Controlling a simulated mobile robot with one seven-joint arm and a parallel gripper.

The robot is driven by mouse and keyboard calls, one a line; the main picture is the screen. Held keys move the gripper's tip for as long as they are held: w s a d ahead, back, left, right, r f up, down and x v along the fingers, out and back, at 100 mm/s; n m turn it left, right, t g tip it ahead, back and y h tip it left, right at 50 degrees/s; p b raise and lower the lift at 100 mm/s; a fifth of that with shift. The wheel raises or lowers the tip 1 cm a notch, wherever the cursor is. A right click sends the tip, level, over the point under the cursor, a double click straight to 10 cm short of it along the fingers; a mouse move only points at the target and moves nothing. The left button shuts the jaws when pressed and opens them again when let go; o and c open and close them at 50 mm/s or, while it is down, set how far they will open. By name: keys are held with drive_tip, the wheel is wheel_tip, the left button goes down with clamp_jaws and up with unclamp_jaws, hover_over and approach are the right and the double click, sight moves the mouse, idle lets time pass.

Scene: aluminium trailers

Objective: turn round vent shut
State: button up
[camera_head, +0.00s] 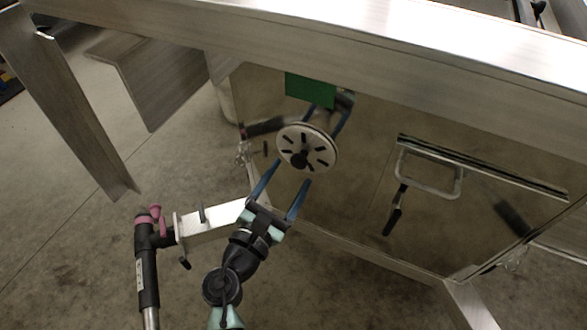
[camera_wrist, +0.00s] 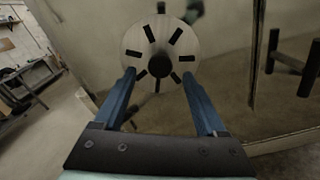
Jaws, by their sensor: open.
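The round vent (camera_head: 307,149) is a pale disc with several dark slots and a black centre knob (camera_head: 299,159), mounted on the shiny metal panel. My gripper (camera_head: 291,171) is open, its two blue fingers pointing up at the vent's lower edge. In the wrist view the vent (camera_wrist: 160,52) fills the upper middle, with its dark knob (camera_wrist: 159,66) between and beyond the fingertips of my gripper (camera_wrist: 158,74). The fingers hold nothing. Whether the tips touch the disc I cannot tell. Part of the disc's lower edge is close to the fingers.
A metal ledge (camera_head: 330,50) runs across above the vent. A green patch (camera_head: 310,90) sits just above it. A bar handle (camera_head: 430,172) is on the panel to the right. A black tap-like fitting with pink parts (camera_head: 147,250) stands at lower left. The concrete floor (camera_head: 70,230) is open at left.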

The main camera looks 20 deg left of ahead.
sight(302, 157)
drive_tip(key=shift+w, duration=1.3)
clamp_jaws()
